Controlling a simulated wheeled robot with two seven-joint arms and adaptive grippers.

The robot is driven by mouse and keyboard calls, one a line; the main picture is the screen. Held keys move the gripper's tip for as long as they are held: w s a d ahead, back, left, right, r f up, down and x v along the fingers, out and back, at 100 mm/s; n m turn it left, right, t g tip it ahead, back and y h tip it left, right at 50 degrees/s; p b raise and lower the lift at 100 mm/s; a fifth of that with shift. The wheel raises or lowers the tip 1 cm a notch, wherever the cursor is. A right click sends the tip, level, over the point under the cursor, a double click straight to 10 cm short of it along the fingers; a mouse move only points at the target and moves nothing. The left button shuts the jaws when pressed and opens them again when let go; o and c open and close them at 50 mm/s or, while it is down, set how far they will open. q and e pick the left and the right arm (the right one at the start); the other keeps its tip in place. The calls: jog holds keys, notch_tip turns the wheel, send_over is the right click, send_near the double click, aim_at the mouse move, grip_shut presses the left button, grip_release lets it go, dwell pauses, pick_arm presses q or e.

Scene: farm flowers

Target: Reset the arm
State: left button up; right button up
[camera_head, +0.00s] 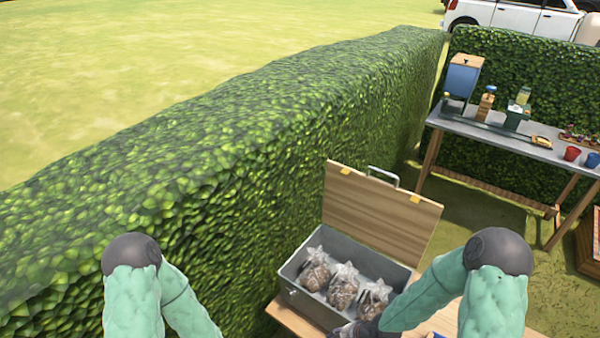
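My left arm (133,290) comes in at the lower left, bent at the elbow, and its forearm runs down out of the picture; its gripper is out of view. My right arm (490,290) is bent at the lower right, its forearm reaching left and down across the front right corner of an open grey box (296,287). The dark end of this arm, at my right gripper (352,331), shows at the bottom edge by the box's front side. Its fingers are cut off or too small to read.
The box holds several clear bags of brown contents (343,293) and stands on a wooden table (285,318). Its wooden lid (375,213) stands raised. A tall hedge (230,170) runs close on the left. A grey-topped table (500,135) with pots and bottles stands at back right.

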jog(key=s+a+f+m+g+b, duration=0.1)
jog(key=s+f+m+b, duration=0.7)
jog(key=s+f+m, duration=0.3)
notch_tip(320, 180, down, 4)
jog(key=m, duration=0.5)
jog(key=shift+a+r+g+h, duration=0.2)
jog(key=shift+a+g+h, duration=0.1)
jog(key=shift+g+h, duration=0.1)
jog(key=shift+c, duration=0.5)
jog(key=shift+d, duration=0.1)
